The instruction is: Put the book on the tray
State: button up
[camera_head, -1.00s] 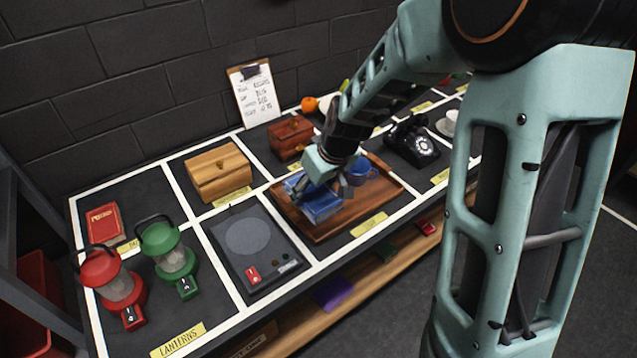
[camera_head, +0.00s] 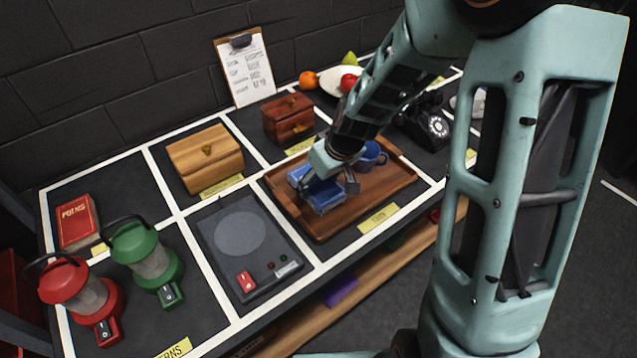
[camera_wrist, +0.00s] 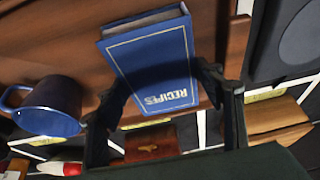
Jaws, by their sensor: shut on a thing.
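The blue book (camera_head: 322,197), titled RECIPES, is at the left part of the brown wooden tray (camera_head: 398,178). It looks low over or on the tray; I cannot tell whether it touches. My gripper (camera_head: 329,186) is shut on the book, with a finger on either side. In the wrist view the book's cover (camera_wrist: 150,65) shows between the fingers, against the tray's wood (camera_wrist: 45,45). A blue mug (camera_head: 370,155) stands at the tray's back part, beside my gripper; it also shows in the wrist view (camera_wrist: 50,106).
Left of the tray is a grey scale-like plate (camera_head: 245,250). Green (camera_head: 148,255) and red (camera_head: 80,288) lanterns and a red book (camera_head: 75,220) are farther left. Wooden boxes (camera_head: 205,158) stand behind. A black telephone (camera_head: 425,125) is right of the tray.

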jog(key=shift+f, duration=0.25)
jog(key=shift+f, duration=0.15)
jog(key=o, duration=1.4)
jog(key=shift+c, duration=0.2)
jog(key=shift+r, duration=0.35)
jog(key=p+v, duration=0.1)
jog(key=v, duration=1)
jog(key=shift+s+d+r, duration=0.2)
jog(key=shift+s+r, duration=0.05)
jog(key=shift+r, duration=0.05)
